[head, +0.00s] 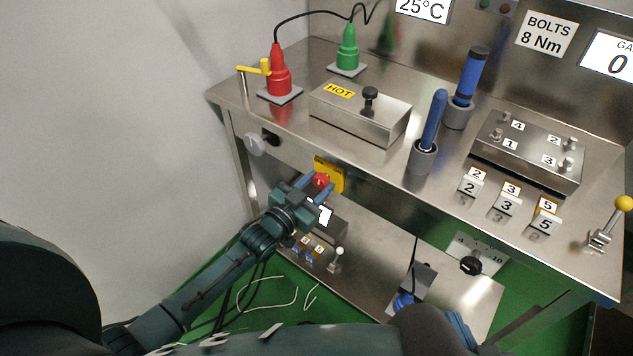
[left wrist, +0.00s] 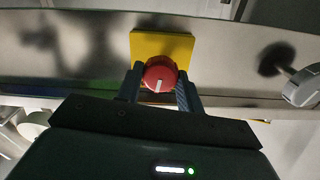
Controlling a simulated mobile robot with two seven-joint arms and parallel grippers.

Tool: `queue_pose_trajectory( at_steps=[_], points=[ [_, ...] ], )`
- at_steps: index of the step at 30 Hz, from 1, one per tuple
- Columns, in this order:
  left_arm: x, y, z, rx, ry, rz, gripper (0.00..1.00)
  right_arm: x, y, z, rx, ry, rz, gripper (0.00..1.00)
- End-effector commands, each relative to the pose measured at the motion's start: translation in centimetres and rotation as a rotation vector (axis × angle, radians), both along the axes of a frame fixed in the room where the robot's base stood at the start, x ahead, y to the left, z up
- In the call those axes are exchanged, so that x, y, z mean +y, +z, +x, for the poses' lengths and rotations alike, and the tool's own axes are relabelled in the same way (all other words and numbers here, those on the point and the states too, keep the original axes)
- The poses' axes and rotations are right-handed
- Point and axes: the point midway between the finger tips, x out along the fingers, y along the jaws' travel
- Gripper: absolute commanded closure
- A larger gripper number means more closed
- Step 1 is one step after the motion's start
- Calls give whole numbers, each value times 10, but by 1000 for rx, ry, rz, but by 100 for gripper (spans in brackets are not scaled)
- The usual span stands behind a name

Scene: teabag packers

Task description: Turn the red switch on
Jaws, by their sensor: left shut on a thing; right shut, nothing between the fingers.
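The red switch (head: 321,181) is a round red knob on a yellow plate (head: 330,171) on the workbench's front edge. It also shows in the left wrist view (left wrist: 160,72), where its white mark points down, toward my gripper. My left gripper (head: 317,184) is shut on the knob, with one finger on each side of it; its fingers also show in the left wrist view (left wrist: 158,88). My right gripper (head: 462,326) is low at the bottom of the head view, shut and empty, away from the switch, and partly hidden.
A grey knob (head: 255,144) sticks out of the bench front left of the switch. The steel benchtop (head: 385,168) above carries red (head: 279,78) and green (head: 348,50) plugs and a HOT box (head: 362,110). A lower shelf (head: 372,268) holds small items and a blue plug (head: 403,302).

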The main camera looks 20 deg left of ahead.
Motion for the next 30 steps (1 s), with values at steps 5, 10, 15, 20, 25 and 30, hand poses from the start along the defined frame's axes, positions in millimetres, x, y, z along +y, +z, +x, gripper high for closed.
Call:
queue_pose_trajectory(
  at_steps=[5,10,15,20,25,30],
  points=[
    [0,1,0,-57,1,156,86,1,1,3,7,3,0,100],
    [-1,0,0,-109,0,299,86,2,-4,1,24,7,-3,100],
    [-1,0,0,-153,1,421,86,2,-4,1,25,10,-3,100],
    [-1,-1,0,-185,0,509,86,2,-4,1,24,10,-3,100],
    [-1,-1,-1,-208,-1,569,86,2,-3,1,21,10,-2,100],
    [-1,-1,-1,-219,-1,599,86,2,-2,1,18,10,-2,100]
  ],
)
